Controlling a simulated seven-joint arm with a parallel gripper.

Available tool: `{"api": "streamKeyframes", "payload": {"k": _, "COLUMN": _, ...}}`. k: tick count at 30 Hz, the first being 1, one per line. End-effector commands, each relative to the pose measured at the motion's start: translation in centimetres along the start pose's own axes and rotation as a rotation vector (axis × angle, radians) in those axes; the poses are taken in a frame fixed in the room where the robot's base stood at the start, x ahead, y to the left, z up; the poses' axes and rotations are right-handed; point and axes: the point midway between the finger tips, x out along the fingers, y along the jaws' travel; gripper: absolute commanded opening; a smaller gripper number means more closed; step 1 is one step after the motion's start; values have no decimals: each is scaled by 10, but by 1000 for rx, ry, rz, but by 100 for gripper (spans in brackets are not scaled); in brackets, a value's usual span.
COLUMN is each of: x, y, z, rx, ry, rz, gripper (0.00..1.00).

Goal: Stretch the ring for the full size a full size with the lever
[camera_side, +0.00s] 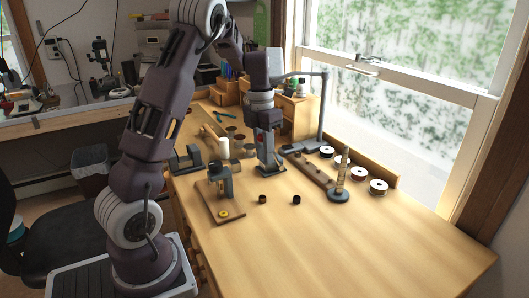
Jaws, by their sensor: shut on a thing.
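My gripper (265,132) points down at the middle of the bench. It is shut at the top of an upright grey tool (269,161) with a flat foot; the exact grip and any lever there are too small and covered to make out. A second device, a dark post (226,185) on a wooden base (213,205), stands to the front left. A small yellow ring-like piece (223,213) lies on that base. A tapered, banded ring mandrel (343,170) stands upright on a round dark base at the right.
Two small dark cylinders (262,199) (297,199) stand on the bare front bench. A wooden strip (311,168) with small pieces lies right of the grey tool. Several spools (378,186) line the window side. A white cylinder (224,147) and small cups stand behind left. The front right is clear.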

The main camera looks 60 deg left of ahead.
Motion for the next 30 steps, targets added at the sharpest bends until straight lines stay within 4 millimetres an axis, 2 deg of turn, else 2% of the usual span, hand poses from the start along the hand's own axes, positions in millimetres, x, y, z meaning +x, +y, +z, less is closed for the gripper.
{"api": "streamKeyframes", "payload": {"k": 20, "x": 0, "y": -1, "z": -1, "rx": 2, "ry": -11, "rz": -3, "gripper": 0}}
{"api": "streamKeyframes", "payload": {"k": 30, "x": 11, "y": 3, "z": -13, "rx": 10, "ry": -179, "rz": -34, "gripper": 0}}
